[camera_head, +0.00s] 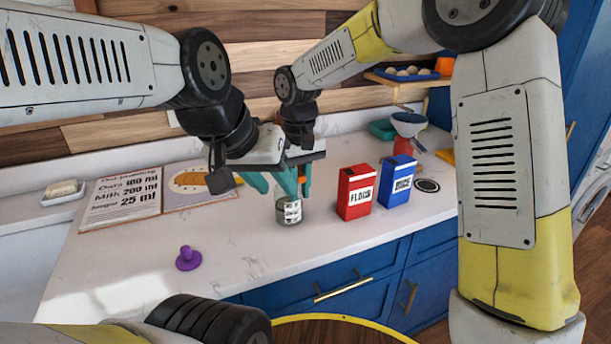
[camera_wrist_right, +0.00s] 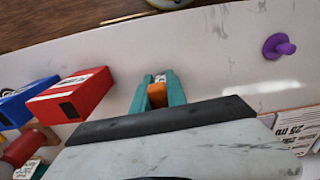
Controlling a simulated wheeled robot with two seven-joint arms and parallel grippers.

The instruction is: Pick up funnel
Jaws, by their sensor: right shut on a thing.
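A pale grey-blue funnel (camera_head: 408,122) is at the back right of the counter in the head view, apart from both grippers. My right gripper (camera_head: 297,190) is over a small glass jar (camera_head: 289,212) with a label. In the right wrist view its teal fingers (camera_wrist_right: 160,92) are shut on a small orange thing (camera_wrist_right: 157,95), just above or at the jar; whether that thing touches the jar I cannot tell. My left gripper (camera_head: 258,182) overlaps the right one in the head view, so its finger opening is unclear.
A red flour box (camera_head: 356,192) and a blue box (camera_head: 396,182) stand right of the jar. A purple knobbed thing (camera_head: 188,258) lies front left. An open recipe book (camera_head: 124,194) lies at the back left. The front middle of the counter (camera_head: 270,245) is clear.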

